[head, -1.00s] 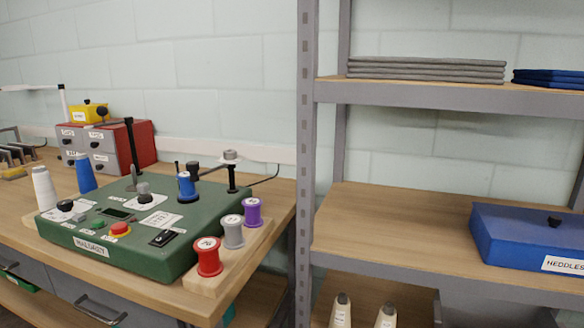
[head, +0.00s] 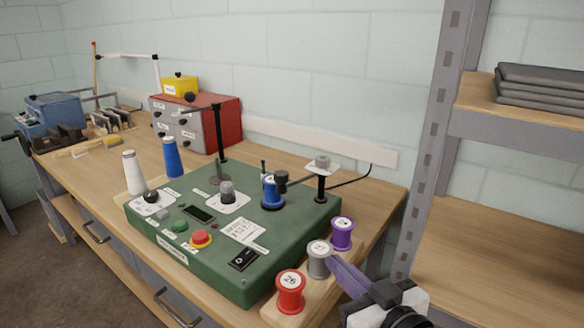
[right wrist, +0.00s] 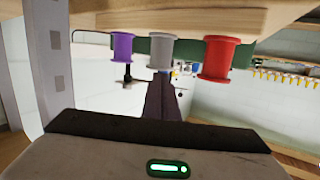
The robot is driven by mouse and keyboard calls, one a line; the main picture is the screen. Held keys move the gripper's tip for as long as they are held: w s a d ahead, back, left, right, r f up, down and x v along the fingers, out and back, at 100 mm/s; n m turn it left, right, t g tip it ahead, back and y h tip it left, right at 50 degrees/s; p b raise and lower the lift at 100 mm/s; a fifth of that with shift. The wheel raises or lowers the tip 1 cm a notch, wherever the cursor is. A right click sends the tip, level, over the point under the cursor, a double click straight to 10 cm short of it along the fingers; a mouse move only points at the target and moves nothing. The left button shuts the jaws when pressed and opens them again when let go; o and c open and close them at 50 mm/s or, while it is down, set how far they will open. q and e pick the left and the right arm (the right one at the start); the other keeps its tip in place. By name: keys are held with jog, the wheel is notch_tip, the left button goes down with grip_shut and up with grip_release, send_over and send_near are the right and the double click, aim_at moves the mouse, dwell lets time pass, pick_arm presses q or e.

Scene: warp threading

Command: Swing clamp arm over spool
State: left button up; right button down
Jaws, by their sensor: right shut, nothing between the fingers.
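A blue spool (head: 271,191) stands upright on the green machine box (head: 190,255). The dark clamp arm (head: 300,181) reaches left from a black post (head: 321,188) at the box's back right. Its thick end sits close to the spool's upper right side; I cannot tell whether it overlaps the spool top. My right gripper (head: 332,262) is shut and empty, entering from the lower right, its tip visually by the grey spool (head: 319,260). In the right wrist view its shut fingers (right wrist: 163,85) point toward that spool; contact is unclear. My left gripper is out of view.
Red (head: 290,292), grey and purple (head: 342,233) spools stand on a wooden rack (head: 318,290) along the box's right side. A grey shelf upright (head: 432,130) rises right of the table. White and blue cones and a red drawer cabinet (head: 215,125) stand behind left.

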notch_tip(320, 180, up, 8)
jog(key=w+a+n+t+y, duration=0.1)
jog(key=w+a+y, duration=0.1)
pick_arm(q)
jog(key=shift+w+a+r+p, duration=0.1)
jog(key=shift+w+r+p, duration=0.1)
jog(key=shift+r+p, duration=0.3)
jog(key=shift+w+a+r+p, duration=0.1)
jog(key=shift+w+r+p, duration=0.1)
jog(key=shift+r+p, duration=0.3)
pick_arm(e)
send_near(284, 180)
jog(key=x, duration=0.6)
jog(key=shift+w+a, duration=0.1)
jog(key=shift+w, duration=0.1)
jog(key=shift+f, duration=0.1)
